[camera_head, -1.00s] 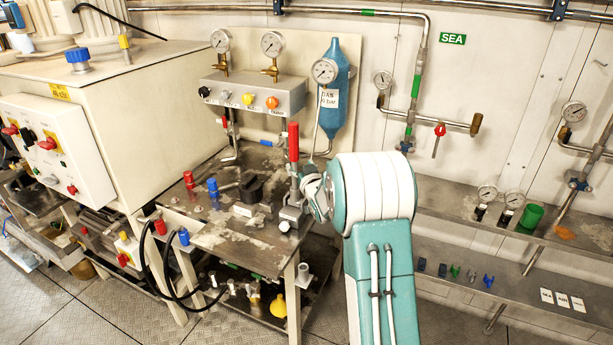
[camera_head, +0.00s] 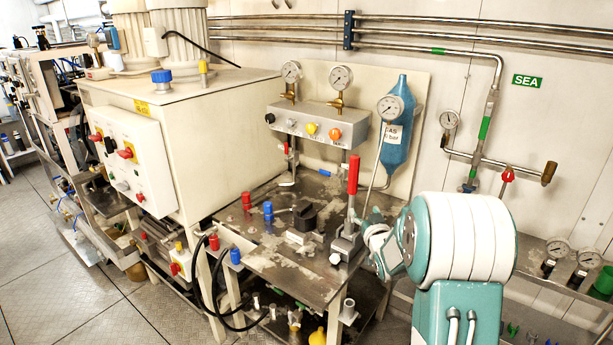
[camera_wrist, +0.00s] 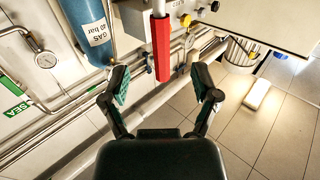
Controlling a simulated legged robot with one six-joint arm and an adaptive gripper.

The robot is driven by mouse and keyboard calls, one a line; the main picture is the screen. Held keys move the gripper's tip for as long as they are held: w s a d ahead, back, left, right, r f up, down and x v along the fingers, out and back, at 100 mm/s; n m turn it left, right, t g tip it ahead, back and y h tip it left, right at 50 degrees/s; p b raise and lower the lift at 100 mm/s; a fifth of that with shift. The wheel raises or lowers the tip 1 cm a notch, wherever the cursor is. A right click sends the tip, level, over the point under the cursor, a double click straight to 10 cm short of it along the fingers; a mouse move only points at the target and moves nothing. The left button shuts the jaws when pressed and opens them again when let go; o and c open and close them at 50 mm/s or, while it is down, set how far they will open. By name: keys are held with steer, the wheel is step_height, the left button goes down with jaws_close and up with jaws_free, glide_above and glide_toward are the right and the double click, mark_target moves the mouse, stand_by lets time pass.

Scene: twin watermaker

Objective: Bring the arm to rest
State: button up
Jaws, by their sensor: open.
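My arm (camera_head: 465,240), white and teal, stands at the right of the head view, bent beside the workbench. My gripper (camera_wrist: 162,90) is open in the wrist view, its two dark fingers spread with nothing between them. A red lever handle (camera_wrist: 161,47) lies beyond the fingertips and appears apart from them. In the head view the same red handle (camera_head: 353,174) stands upright on the bench, just left of my wrist. My fingers are not clearly visible in the head view.
The metal workbench (camera_head: 275,270) carries red and blue fittings and a black block. A valve box (camera_head: 318,123) with gauges and a blue gas cylinder (camera_head: 397,140) are behind it. A large cream cabinet (camera_head: 190,120) stands left. Open floor (camera_head: 50,270) lies at left.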

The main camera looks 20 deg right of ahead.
steer(key=s+a+r+g, duration=0.5)
steer(key=s+a+r, duration=0.3)
steer(key=s+a, duration=0.3)
steer(key=s+a+g+y, duration=0.1)
steer(key=s+a+g, duration=0.2)
steer(key=s, duration=1)
steer(key=s+a+f+n+g+y, duration=0.1)
steer(key=s+a+g, duration=0.3)
steer(key=s, duration=0.9)
steer(key=shift+s+a+f, duration=0.2)
steer(key=shift+a+f, duration=0.1)
steer(key=shift+a, duration=0.85)
